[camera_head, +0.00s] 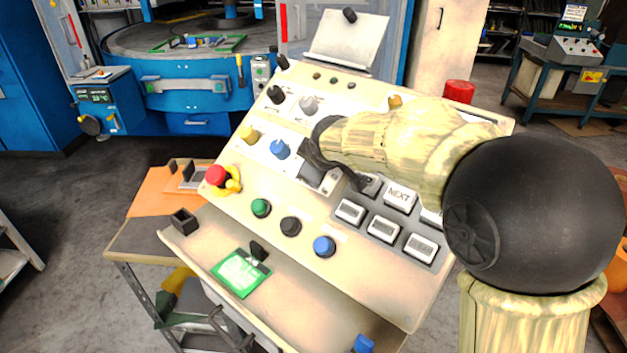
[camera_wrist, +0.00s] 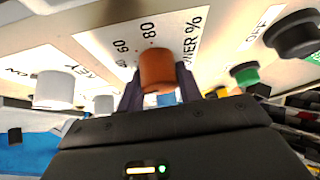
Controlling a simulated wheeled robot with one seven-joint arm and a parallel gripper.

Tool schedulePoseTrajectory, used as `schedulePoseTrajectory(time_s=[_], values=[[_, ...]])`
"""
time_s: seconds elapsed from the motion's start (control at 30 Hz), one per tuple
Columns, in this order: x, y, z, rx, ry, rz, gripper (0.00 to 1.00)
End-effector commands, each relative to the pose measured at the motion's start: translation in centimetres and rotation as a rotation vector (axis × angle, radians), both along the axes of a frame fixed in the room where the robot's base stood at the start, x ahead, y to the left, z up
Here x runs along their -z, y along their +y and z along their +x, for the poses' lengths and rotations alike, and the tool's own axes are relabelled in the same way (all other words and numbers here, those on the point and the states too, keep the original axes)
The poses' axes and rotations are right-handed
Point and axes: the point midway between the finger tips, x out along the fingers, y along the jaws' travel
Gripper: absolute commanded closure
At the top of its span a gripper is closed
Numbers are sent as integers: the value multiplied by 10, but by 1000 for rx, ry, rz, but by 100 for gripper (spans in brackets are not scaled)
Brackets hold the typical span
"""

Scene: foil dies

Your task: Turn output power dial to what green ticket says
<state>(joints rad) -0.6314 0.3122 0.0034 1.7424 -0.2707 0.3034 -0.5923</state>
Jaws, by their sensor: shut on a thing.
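The output power dial (camera_wrist: 158,70) is an orange-brown knob on the console face, beside the lettering "POWER %" and the numbers 60 and 80. My gripper (camera_wrist: 159,92) is shut on it, one dark finger on each side. Its pointer is not clear, so I cannot tell its setting. In the head view my gripper (camera_head: 318,172) is at the middle of the sloped console, and my arm hides the dial. The green ticket (camera_head: 240,272) lies on the console's front ledge, held by a black clip; its writing is too small to read.
The sloped console (camera_head: 285,255) carries a red emergency button (camera_head: 216,175), green (camera_head: 261,207), black (camera_head: 290,226) and blue (camera_head: 324,246) knobs close to the front. White push buttons (camera_head: 383,229) stand right of my gripper. Yellow (camera_head: 250,134) and blue (camera_head: 280,149) knobs are to its left.

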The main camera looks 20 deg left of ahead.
Motion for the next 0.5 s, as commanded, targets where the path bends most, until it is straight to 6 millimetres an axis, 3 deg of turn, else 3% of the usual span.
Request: schedulePoseTrajectory(time_s=[0.03, 0.5], values=[[8, 1, -1, 17, -10, 14, 88], [8, 1, 0, 229, -62, 152, 88]])
